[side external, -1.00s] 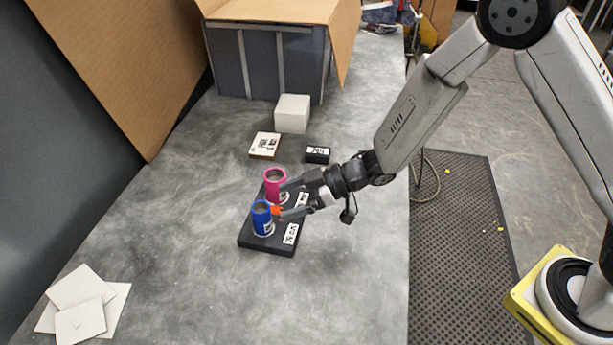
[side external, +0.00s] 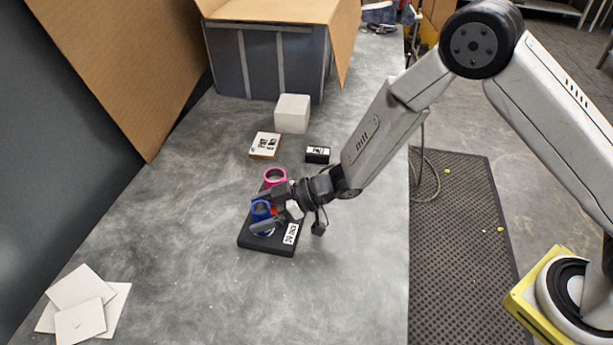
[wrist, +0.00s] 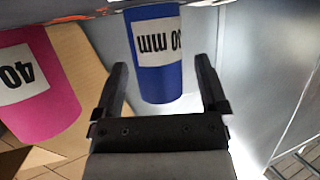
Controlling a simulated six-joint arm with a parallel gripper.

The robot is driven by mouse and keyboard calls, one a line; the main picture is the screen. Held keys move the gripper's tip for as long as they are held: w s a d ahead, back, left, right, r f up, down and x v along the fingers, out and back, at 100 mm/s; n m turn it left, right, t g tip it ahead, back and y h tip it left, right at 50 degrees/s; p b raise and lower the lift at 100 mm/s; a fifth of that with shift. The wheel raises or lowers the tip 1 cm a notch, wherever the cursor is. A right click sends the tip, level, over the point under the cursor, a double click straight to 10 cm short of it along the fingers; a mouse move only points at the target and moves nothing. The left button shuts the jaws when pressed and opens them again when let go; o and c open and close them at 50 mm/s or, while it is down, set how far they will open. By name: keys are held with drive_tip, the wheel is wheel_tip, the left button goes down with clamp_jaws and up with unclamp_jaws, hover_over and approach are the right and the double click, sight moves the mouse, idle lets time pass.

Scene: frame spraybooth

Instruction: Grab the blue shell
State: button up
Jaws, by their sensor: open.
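The blue shell (side external: 261,209) is a short upright cylinder with a white label, on a black base plate (side external: 268,243). In the wrist view the blue shell (wrist: 155,55) lies between my two fingers, a finger on each side with gaps. My gripper (side external: 260,212) is open around the blue shell in the side view and hides part of it; my gripper also shows in the wrist view (wrist: 160,85). A pink shell (side external: 275,176) stands behind the blue one on the same plate. The pink shell (wrist: 38,85) is left of my fingers in the wrist view, labelled 40.
A white block (side external: 292,113), a labelled flat box (side external: 265,145) and a small black block (side external: 317,154) sit farther back. White sheets (side external: 85,305) lie at front left. A cardboard-topped booth (side external: 262,62) stands at the back. The table's middle left is clear.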

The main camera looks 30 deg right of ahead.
idle(0.5)
clamp_jaws()
drive_tip(key=shift+r, duration=0.15)
drive_tip(key=shift+r, duration=0.45)
drive_tip(key=s+d+r, duration=0.6)
drive_tip(key=s+r, duration=0.6)
drive_tip(key=shift+s, duration=0.25)
drive_tip(key=shift+w+d+f, duration=0.1)
drive_tip(key=shift+d, duration=0.05)
idle(0.6)
